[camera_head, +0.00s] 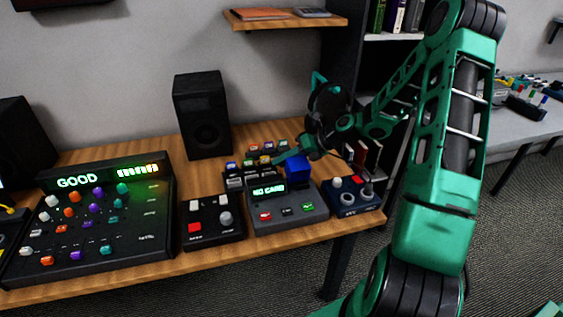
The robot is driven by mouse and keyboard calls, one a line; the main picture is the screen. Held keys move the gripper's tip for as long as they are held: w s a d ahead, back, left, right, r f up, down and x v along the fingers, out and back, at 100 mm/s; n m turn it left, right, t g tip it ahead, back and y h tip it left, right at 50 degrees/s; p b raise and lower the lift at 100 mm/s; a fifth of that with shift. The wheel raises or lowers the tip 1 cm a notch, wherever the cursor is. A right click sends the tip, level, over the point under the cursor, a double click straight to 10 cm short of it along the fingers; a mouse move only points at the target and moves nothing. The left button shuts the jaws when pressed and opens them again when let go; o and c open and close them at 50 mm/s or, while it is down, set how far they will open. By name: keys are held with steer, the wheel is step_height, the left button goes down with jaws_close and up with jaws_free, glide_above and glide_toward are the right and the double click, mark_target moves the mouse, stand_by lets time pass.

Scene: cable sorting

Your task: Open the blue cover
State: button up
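The blue cover (297,169) is a small bright blue block shape behind the right part of the grey device (290,211), whose display reads "NO CARD". My gripper and wrist partly hide the area above and behind the cover.
A black box with buttons (211,222) stands left of the grey device, and a dark blue box with knobs (352,195) right of it. Small coloured switches (262,152) sit behind. A large "GOOD" panel (90,215) and a speaker (203,115) are further left.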

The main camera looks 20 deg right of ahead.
steer(key=o, duration=0.3)
steer(key=shift+s+f, duration=0.55)
steer(key=shift+f, duration=0.05)
steer(key=shift+d, duration=0.1)
steer(key=shift+s+d+r, duration=0.1)
steer(key=shift+d+r, duration=0.25)
steer(key=shift+r, duration=0.05)
steer(key=v, duration=0.9)
steer(key=shift+d+r, duration=0.25)
steer(key=shift+r, duration=0.2)
